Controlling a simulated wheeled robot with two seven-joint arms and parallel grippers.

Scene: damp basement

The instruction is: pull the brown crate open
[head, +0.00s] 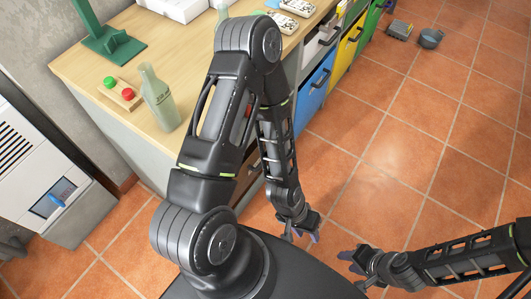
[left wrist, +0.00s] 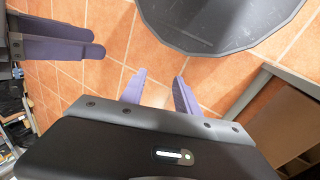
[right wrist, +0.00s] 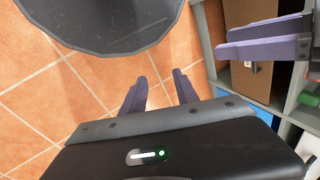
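The brown crate (head: 247,173) sits in the low cabinet under the worktop. In the head view my left arm hides most of it. In the right wrist view its brown front (right wrist: 253,84) shows behind the fingers of my left gripper, with a small handle or label on it. My left gripper (head: 302,234) is open and empty, in front of the cabinet; its fingers stand apart in the left wrist view (left wrist: 157,88). My right gripper (head: 350,262) is open and empty over the floor, to the right of the left one. Neither visibly touches the crate.
A blue crate (head: 315,88) and a yellow crate (head: 348,50) sit farther along the cabinet. The worktop (head: 150,50) carries a bottle (head: 157,98) and a green stand (head: 110,40). The tiled floor on the right is clear, with two small items (head: 431,38) at the back.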

